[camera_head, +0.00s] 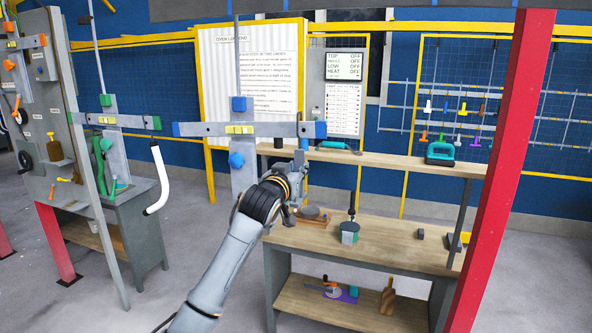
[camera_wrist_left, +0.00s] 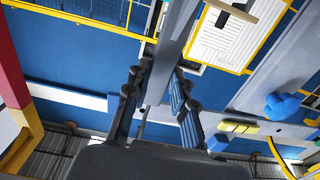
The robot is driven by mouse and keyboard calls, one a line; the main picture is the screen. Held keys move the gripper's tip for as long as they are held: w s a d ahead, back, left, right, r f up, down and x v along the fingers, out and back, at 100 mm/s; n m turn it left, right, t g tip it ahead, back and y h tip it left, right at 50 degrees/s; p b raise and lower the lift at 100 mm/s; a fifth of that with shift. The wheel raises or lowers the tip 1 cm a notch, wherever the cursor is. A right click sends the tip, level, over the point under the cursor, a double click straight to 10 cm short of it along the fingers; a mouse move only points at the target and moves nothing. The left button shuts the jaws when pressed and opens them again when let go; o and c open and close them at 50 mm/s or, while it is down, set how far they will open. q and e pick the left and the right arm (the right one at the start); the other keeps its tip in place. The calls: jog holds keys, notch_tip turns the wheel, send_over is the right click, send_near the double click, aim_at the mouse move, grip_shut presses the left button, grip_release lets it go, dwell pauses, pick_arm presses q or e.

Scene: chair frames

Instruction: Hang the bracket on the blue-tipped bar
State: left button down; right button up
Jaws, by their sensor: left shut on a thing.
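The blue-tipped bar (camera_head: 205,130) is a grey crossbar with blue ends and a yellow piece mid-length, fixed across a grey post. It also shows in the left wrist view (camera_wrist_left: 268,131), at the right. My left gripper (camera_head: 302,160) is just below the bar's right end in the head view. In the left wrist view its fingers (camera_wrist_left: 158,92) are shut on a long grey piece, the bracket (camera_wrist_left: 176,42), which runs up between them. In the head view the bracket is small and hard to separate from the bar end. I cannot tell whether they touch. My right gripper is not in view.
A similar green-tipped bar (camera_head: 112,121) stands at the left. A wooden workbench (camera_head: 390,242) with a raised shelf (camera_head: 400,162) is behind my arm. A red post (camera_head: 502,170) rises at the right. A white sheet panel (camera_head: 217,75) hangs behind the bar.

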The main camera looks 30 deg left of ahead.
pick_arm(q)
jog(key=shift+w+a, duration=0.1)
jog(key=shift+w, duration=0.25)
dwell(0.3)
jog(key=shift+w+p, duration=0.3)
jog(key=shift+w, duration=0.05)
jog(key=shift+w+a, duration=0.15)
jog(key=shift+w, duration=0.2)
dwell(0.3)
jog(key=shift+w, duration=0.35)
jog(key=shift+a, duration=0.1)
jog(key=shift+f+b, duration=0.45)
jog(key=shift+f, duration=0.7)
dwell(0.3)
jog(key=c, duration=1.1)
grip_release()
jog(key=shift+o, duration=0.2)
